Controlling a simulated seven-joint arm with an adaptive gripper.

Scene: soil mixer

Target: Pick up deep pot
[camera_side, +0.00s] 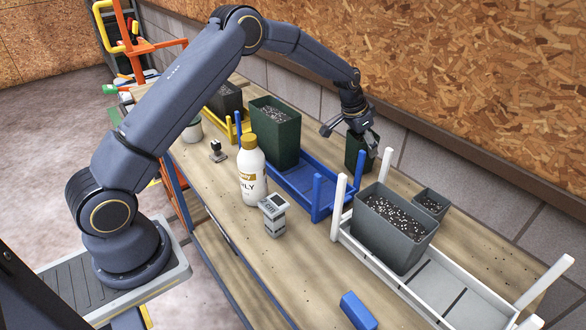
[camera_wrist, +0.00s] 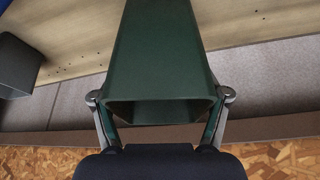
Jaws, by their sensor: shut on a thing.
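The deep pot (camera_side: 357,152) is a small dark green pot, tall and narrow, near the back edge of the table beyond the blue tray. My gripper (camera_side: 361,141) comes down over it from above. In the wrist view the pot (camera_wrist: 160,58) fills the middle and my gripper (camera_wrist: 160,98) has one finger at each side, shut on it near its open rim. The inside looks dark, and I see no soil in it. I cannot tell whether its base touches the table.
A blue tray (camera_side: 297,178) holds a large green pot (camera_side: 275,133) of soil. A white bottle (camera_side: 251,175) and grey device (camera_side: 273,214) stand in front. The wall (camera_side: 450,170) is close behind.

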